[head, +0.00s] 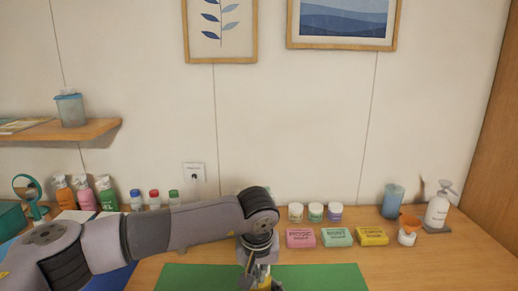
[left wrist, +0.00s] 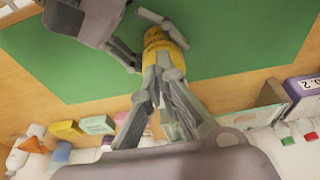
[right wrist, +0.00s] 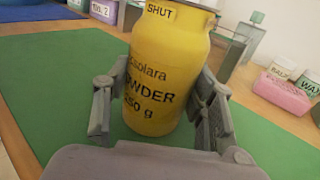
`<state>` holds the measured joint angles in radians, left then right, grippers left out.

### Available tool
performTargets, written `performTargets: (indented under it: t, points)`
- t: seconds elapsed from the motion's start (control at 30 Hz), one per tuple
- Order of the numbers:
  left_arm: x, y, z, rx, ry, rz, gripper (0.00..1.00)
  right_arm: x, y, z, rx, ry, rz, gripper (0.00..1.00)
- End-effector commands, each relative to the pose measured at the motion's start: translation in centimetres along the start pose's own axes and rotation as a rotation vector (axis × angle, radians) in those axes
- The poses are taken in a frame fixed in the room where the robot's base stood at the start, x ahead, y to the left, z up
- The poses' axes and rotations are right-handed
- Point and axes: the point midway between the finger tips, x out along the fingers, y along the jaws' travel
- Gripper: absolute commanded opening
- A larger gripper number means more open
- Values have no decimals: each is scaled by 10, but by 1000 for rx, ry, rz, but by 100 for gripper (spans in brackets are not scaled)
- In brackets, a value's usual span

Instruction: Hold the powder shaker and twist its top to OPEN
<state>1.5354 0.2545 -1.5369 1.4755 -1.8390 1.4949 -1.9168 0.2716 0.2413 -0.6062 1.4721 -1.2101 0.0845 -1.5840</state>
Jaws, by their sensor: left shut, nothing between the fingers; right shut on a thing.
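The yellow powder shaker (right wrist: 158,85) stands over the green mat (right wrist: 55,60) in the right wrist view. Its dark lettering and the word SHUT near its upper end are readable, but its top is cut off. My right gripper (right wrist: 160,110) has a finger on each side of its body. In the left wrist view the shaker (left wrist: 160,42) is partly behind my left gripper (left wrist: 165,68), whose fingers are closed together with nothing between them, at one end of the shaker. In the head view my left gripper (head: 256,272) hides most of the shaker (head: 265,284).
Pink (head: 300,238), green (head: 340,237) and yellow (head: 373,236) boxes stand behind the mat, with small jars behind them. A pump bottle (head: 437,210), a blue cup (head: 392,202) and an orange funnel (head: 410,223) are at the right. The table's right front is clear.

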Motion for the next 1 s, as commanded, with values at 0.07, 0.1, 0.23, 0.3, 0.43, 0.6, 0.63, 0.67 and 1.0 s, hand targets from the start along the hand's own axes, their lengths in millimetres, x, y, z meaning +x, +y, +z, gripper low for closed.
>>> performTargets:
  t: [0.07, 0.1, 0.23, 0.3, 0.43, 0.6, 0.63, 0.67, 1.0]
  points:
    - [5, -5, 0, -7, -3, -11, 0, 1, 4, 5, 0, -10, 10, 21]
    - [6, -5, 0, -7, -3, -11, 0, 1, 4, 5, 0, -10, 10, 21]
    - [6, -5, 0, -7, -3, -12, 0, 1, 4, 5, 1, -10, 10, 21]
    - [5, -5, 0, -7, -2, -12, 0, 1, 4, 5, 1, -10, 10, 21]
    - [4, -5, 5, -6, -3, -11, 0, 1, 4, 5, 1, -10, 10, 21]
    - [2, -3, 9, -3, -5, -9, 0, 1, 3, 5, 2, -10, 7, 21]
    - [0, -3, 9, -3, -6, -9, 0, 1, 3, 5, 2, -10, 6, 21]
    - [-1, -3, 8, -3, -5, -8, 0, 1, 2, 5, 2, -10, 6, 21]
    - [-40, -2, -3, -3, 0, -5, 0, 1, 1, 3, 2, -5, 3, 21]
